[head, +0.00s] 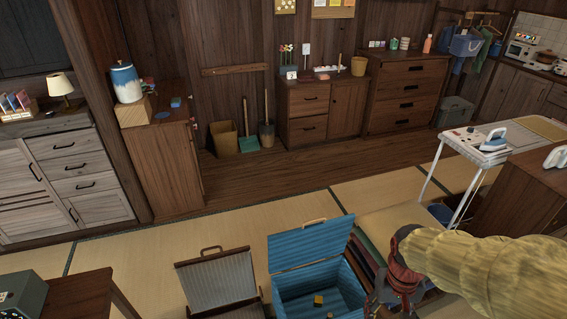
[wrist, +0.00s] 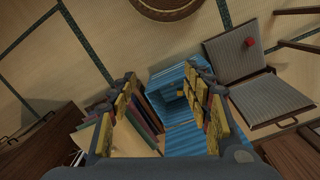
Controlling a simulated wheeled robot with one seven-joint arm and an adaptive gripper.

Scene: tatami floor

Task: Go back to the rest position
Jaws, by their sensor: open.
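My gripper (head: 392,293) hangs at the lower right of the head view, at the end of my yellow-sleeved arm. In the wrist view my gripper (wrist: 161,76) has its two yellow-padded fingers spread well apart, with nothing held between them. The blue chest (wrist: 168,78) also shows between and behind the fingers. A yellow block (head: 318,300) lies inside the chest. The lower part of my gripper is partly cut off in the head view.
An open grey case (head: 217,283) stands left of the chest. A white ironing table (head: 480,145) with an iron and a wooden cabinet (head: 520,200) are close on the right. A dark table (head: 80,290) is at lower left. The tatami behind the chest is clear.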

